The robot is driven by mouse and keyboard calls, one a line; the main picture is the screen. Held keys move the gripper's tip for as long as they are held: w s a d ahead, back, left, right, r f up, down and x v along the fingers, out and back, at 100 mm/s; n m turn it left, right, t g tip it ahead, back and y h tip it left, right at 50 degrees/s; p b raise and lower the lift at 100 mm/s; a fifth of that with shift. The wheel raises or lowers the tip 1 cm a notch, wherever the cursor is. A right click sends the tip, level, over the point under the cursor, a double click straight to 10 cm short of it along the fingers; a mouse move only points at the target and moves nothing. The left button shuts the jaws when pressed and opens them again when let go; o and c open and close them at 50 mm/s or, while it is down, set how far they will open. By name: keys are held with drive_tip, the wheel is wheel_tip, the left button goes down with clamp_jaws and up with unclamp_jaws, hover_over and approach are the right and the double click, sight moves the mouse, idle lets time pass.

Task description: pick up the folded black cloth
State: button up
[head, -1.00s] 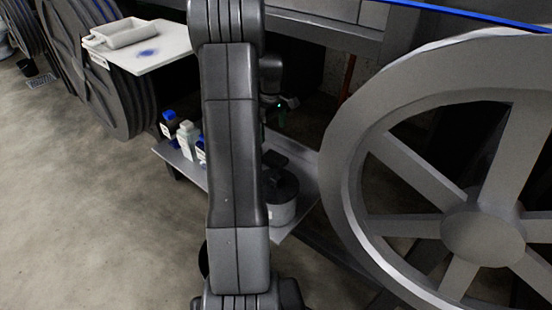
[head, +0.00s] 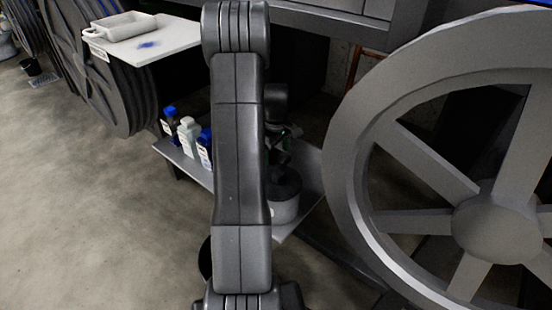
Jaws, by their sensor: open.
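My arm crosses the middle of the head view, and its forearm hides part of the shelf. My gripper (head: 283,154) shows small and dark just right of the forearm, above the low grey shelf. It is open, with its fingers hard to make out against the dark background. Below it, a round grey container (head: 284,211) stands on the shelf with a dark top. I cannot tell whether that dark top is the folded black cloth. No other cloth can be made out. I see nothing held in the gripper.
Several bottles with blue or white caps (head: 189,138) stand on the low shelf (head: 192,169), left of my arm. A white table (head: 165,45) with a tray (head: 124,27) is at upper left. A large spoked wheel (head: 352,190) blocks the right. Open floor (head: 90,220) lies left.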

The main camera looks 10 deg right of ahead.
sight(276, 154)
drive_tip(key=shift+c, duration=0.5)
drive_tip(key=c, duration=1)
drive_tip(key=shift+r, duration=0.15)
wheel_tip(276, 154, up, 10)
drive_tip(key=shift+f+p, duration=0.1)
drive_tip(key=shift+p, duration=1)
